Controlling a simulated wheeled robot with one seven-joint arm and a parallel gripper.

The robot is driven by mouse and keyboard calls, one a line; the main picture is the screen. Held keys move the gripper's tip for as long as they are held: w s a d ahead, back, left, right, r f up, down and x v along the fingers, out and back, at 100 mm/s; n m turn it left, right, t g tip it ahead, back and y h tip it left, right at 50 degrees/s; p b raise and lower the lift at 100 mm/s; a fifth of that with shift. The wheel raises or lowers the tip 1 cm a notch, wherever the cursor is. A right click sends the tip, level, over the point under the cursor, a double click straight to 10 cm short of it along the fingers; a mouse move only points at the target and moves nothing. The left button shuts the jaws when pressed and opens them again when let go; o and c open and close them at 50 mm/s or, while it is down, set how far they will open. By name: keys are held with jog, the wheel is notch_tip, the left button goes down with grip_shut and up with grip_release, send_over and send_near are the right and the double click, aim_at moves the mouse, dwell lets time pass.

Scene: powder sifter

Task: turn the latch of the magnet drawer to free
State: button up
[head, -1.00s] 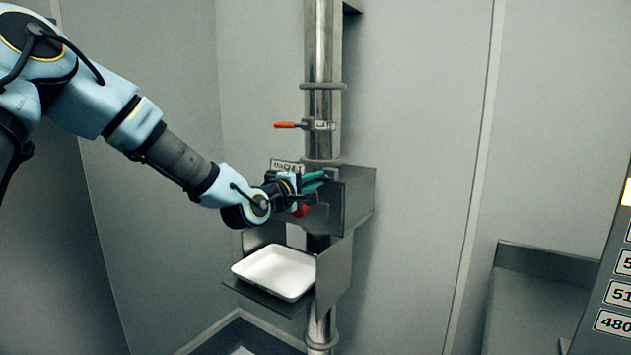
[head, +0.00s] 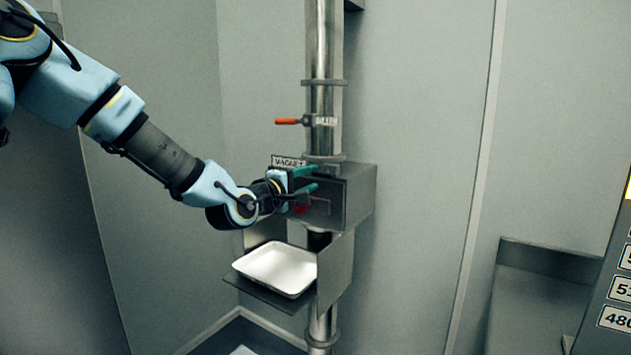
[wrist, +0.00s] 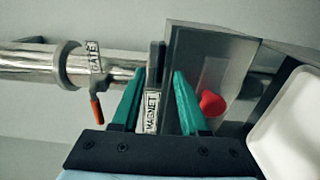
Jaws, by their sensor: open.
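The magnet drawer's grey metal housing (head: 357,197) sits on the steel pipe, with a MAGNET label (head: 287,161) at its upper left. A red knob (wrist: 211,103) is on its front; in the head view it is partly hidden behind my gripper. A narrow dark bar (wrist: 157,55) stands beside the label in the wrist view; I cannot tell for sure that it is the latch, nor how it is turned. My gripper (head: 315,177) is open at the housing's upper front. In the wrist view its green fingers (wrist: 160,73) lie either side of the label and bar; contact is unclear.
A GATE valve with an orange handle (head: 288,121) is on the pipe above the housing. A white tray (head: 276,270) sits on a metal shelf below my gripper. A grey panel with number labels (head: 615,290) is at the right edge. Open space lies left of the pipe.

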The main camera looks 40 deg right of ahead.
jog(key=b+v, duration=0.1)
jog(key=v, duration=0.6)
jog(key=shift+a, duration=0.25)
jog(key=shift+f, duration=0.1)
jog(key=w+a+f+m+t+y, duration=0.1)
jog(key=w+a+f+m+y, duration=0.1)
jog(key=w+a+f+y, duration=0.6)
jog(key=w+a+f+m+y, duration=0.15)
jog(key=a+f, duration=0.25)
jog(key=a, duration=0.5)
jog(key=a+f+y, duration=0.3)
jog(key=a+f, duration=0.1)
jog(key=a, duration=0.5)
jog(key=s+a+g+y, duration=0.1)
jog(key=s+a, duration=0.2)
jog(key=a, duration=0.4)
jog(key=s+a+g+y, duration=0.1)
jog(key=s+a+y, duration=0.1)
jog(key=a, duration=0.5)
jog(key=s+a+f+g+y, duration=0.1)
jog(key=s+a+g, duration=0.1)
jog(key=s+a, duration=0.2)
jog(key=a+m, duration=0.1)
jog(key=a, duration=0.2)
jog(key=shift+s+y, duration=0.3)
jog(key=shift+y, duration=0.05)
jog(key=shift+o, duration=0.3)
jog(key=shift+w, duration=0.1)
